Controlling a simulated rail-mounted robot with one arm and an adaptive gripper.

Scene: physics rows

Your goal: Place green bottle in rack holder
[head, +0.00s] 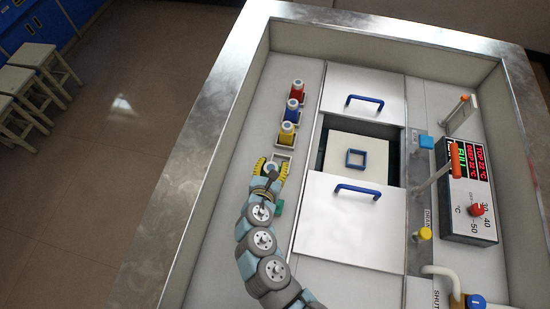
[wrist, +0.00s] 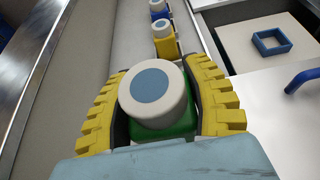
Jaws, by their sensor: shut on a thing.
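The green bottle (wrist: 165,132) has a large white cap with a grey-blue disc on top. In the wrist view it stands between the two yellow ridged fingers of my gripper (wrist: 160,100), which is shut on it. In the head view my gripper (head: 271,170) is at the near end of the row of holders, and the bottle is mostly hidden there. A white rack holder (head: 284,153) shows just beyond the fingers, partly covered by them. I cannot tell whether the bottle's base is in a holder or above it.
Yellow (head: 286,133), blue (head: 292,111) and red (head: 297,90) bottles stand in a row beyond my gripper. White covers with blue handles (head: 357,190) and an opening with a square blue frame (head: 356,158) lie to the right. A control box (head: 468,200) is farther right.

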